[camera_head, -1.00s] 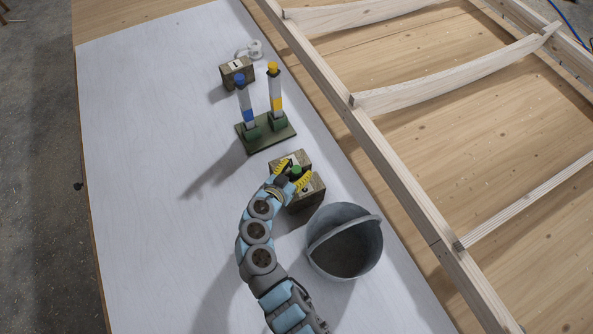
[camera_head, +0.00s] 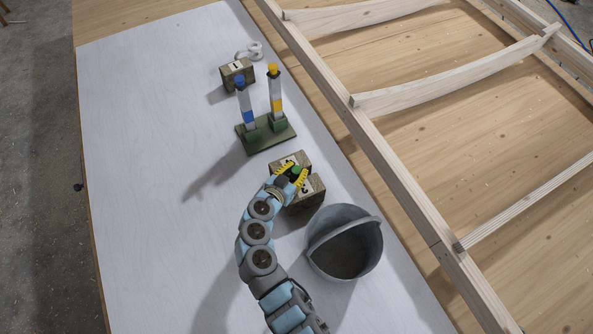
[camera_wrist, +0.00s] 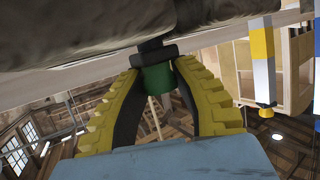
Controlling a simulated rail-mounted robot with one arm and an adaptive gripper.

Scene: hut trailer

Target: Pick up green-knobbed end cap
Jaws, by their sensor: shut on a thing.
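The end cap's green knob (camera_head: 297,170) shows above the wooden blocks, between the yellow-ribbed fingers of my gripper (camera_head: 297,173). In the wrist view the green knob (camera_wrist: 158,104) sits between the yellow finger pads, with a dark collar and stem beside it, touching or very near the wooden block (camera_wrist: 95,25). My gripper (camera_wrist: 158,88) is shut on the knob.
A grey bucket (camera_head: 372,250) stands close to the right of my arm. A wooden block (camera_head: 237,74) and white rings stand farther back. The left of the white board is clear.

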